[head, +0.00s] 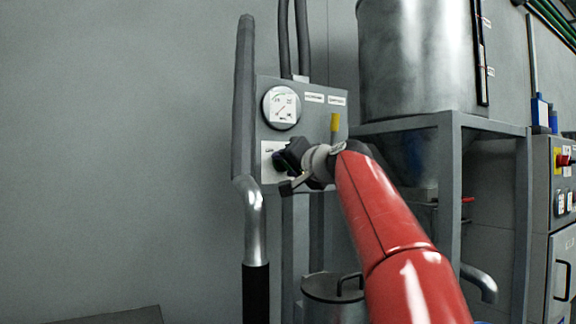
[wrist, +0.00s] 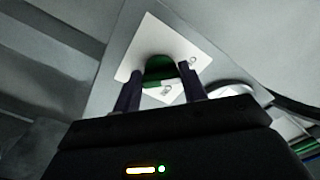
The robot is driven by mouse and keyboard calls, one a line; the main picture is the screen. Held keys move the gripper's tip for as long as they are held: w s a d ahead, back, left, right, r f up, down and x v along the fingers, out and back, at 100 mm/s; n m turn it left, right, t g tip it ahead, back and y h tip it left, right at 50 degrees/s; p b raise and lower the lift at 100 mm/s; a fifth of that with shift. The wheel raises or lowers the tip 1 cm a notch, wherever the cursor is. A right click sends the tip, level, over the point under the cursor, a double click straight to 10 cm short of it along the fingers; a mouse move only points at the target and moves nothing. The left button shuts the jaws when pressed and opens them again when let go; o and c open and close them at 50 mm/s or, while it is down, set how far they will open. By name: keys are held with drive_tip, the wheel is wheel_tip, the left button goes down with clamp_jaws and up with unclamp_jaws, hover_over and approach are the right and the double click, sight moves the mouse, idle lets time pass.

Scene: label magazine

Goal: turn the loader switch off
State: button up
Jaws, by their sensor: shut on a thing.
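The loader switch shows in the wrist view as a dark green knob (wrist: 158,70) on a square white plate (wrist: 145,38). My gripper (wrist: 161,86) has one finger on each side of the knob and is shut on it. In the head view, my gripper (head: 284,161) is at the lower left of the grey control panel (head: 305,103), in front of the white plate (head: 267,150). There the knob is hidden behind my gripper. The marks on the plate are too small to read, so I cannot tell the switch position.
A round gauge (head: 281,107) and a yellow piece (head: 335,122) are on the panel close to my gripper. A thick grey pipe (head: 243,100) runs along the panel's left edge. A metal hopper (head: 415,60) on a grey frame (head: 448,180) stands to the right. Bare wall lies left.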

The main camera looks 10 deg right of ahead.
drive_tip(key=o, duration=1)
drive_tip(key=b+v, duration=0.2)
drive_tip(key=v, duration=0.5)
drive_tip(key=shift+s+d, duration=0.1)
drive_tip(key=shift+s, duration=0.25)
